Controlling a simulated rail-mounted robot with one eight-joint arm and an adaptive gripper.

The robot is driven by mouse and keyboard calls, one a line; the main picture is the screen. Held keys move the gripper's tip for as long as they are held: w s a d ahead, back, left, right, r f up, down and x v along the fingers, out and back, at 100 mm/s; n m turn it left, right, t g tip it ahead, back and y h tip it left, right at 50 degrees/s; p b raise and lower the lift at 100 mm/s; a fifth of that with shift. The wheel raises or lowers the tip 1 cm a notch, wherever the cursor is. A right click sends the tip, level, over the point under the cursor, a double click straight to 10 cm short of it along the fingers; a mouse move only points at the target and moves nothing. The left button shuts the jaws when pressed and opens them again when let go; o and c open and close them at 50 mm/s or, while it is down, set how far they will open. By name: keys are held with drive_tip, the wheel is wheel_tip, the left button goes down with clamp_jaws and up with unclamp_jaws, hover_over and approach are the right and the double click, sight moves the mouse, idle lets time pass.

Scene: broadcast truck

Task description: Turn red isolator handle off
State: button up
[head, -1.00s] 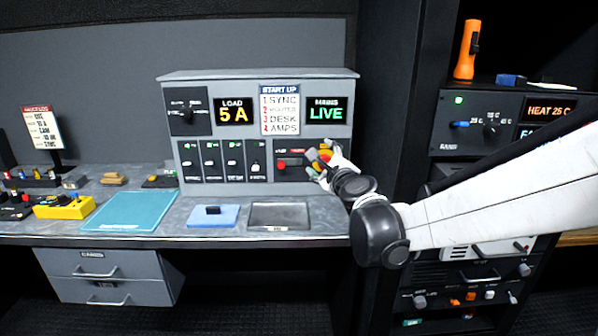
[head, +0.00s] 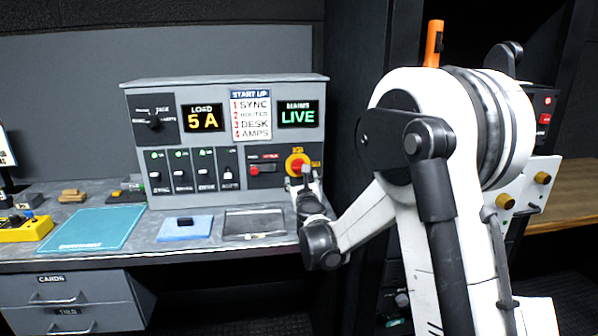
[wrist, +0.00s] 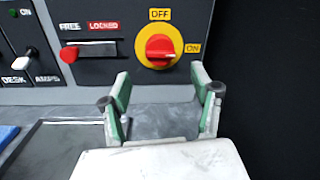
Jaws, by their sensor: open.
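The red isolator handle (wrist: 159,48) sits on a round yellow plate, marked OFF above and ON at its right, in the wrist view. The handle appears to lie about sideways, towards ON. In the head view the red isolator handle (head: 298,165) shows at the panel's lower right, just above my gripper. My gripper (wrist: 160,85) is open and empty in the wrist view, its two green-lined fingers apart, below and in front of the handle without touching it. In the head view my gripper (head: 306,180) is small and its fingers are hard to make out.
A red slider (wrist: 70,53) marked FREE and LOCKED sits left of the handle. The MAINS display (head: 297,115) reads LIVE. A grey tray (head: 254,224) and a blue pad (head: 185,228) lie on the desk below. The wall right of the panel is dark.

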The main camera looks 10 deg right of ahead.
sight(299, 170)
drive_tip(key=w, duration=0.6)
drive_tip(key=w+d, duration=0.1)
drive_tip(key=w, duration=0.2)
drive_tip(key=shift+b, duration=0.3)
drive_tip(key=c, duration=1.1)
drive_tip(key=shift+c, duration=0.2)
